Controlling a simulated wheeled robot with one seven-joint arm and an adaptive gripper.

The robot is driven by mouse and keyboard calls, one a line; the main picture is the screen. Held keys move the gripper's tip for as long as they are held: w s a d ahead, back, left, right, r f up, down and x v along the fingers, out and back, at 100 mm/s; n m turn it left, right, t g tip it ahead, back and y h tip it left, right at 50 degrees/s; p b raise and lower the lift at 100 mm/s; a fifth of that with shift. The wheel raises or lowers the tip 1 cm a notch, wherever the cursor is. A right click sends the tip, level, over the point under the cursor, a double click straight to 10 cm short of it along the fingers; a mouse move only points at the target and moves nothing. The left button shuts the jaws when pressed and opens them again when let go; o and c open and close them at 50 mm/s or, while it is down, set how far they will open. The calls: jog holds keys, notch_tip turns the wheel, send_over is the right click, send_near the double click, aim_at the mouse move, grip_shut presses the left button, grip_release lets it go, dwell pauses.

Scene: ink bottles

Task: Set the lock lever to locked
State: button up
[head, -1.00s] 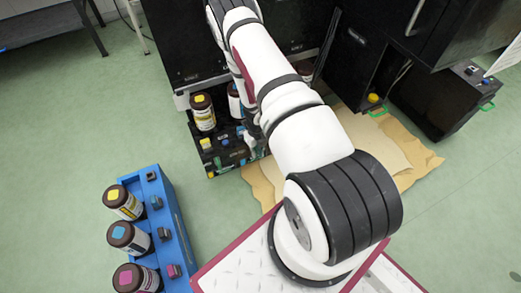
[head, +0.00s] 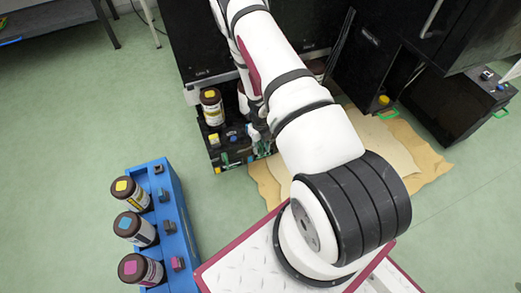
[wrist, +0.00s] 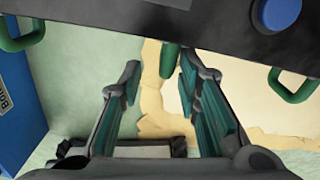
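My gripper (wrist: 160,70) is open in the wrist view, with its two teal-padded fingers apart. A short green tab (wrist: 170,60) hangs below the edge of a black panel (wrist: 150,22), between the fingertips in the picture. It may be the lock lever, but I cannot tell for certain. I cannot tell whether either finger touches it. In the head view my gripper (head: 257,132) is mostly hidden by my arm, beside the low black ink station (head: 216,160). The lever cannot be made out there.
A blue knob (wrist: 277,12) is on the panel, with green loops (wrist: 293,86) at both sides. A brown bottle (head: 212,106) with a yellow top stands on the station. A blue rack (head: 178,215) with three bottles is at left. Torn cardboard (head: 415,150) lies on the floor.

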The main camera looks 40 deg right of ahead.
notch_tip(320, 180, up, 9)
dwell(0.3)
dwell(0.5)
